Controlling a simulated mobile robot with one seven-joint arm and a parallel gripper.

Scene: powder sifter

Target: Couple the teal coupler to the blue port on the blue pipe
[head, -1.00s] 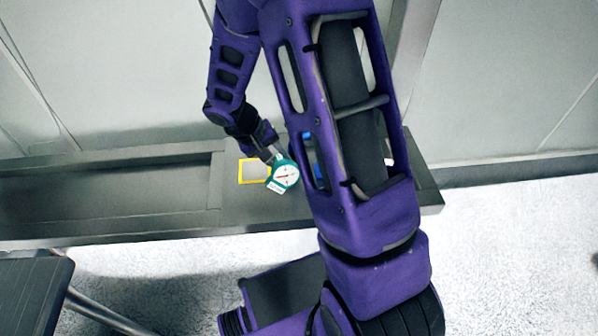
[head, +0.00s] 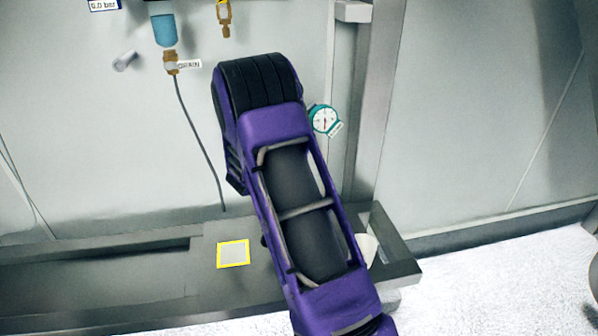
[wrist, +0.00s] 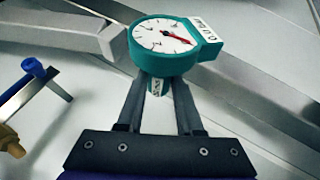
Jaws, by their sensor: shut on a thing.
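The teal coupler is a teal round body with a white dial and a red needle. In the wrist view the teal coupler (wrist: 163,45) sits between the fingertips of my gripper (wrist: 158,88), which is shut on its lower stem. In the head view the coupler (head: 324,119) shows right of my arm, in front of the wall; my arm hides the gripper there. The blue pipe is not clearly visible.
A bench (head: 120,280) with a yellow-framed square (head: 233,254) runs along the wall. A grey post (head: 372,110) stands right of the coupler. A blue bowl (head: 164,30), a brass fitting (head: 224,20) and a hanging cable (head: 198,140) are on the wall. Brass fittings (wrist: 9,140) show lower left.

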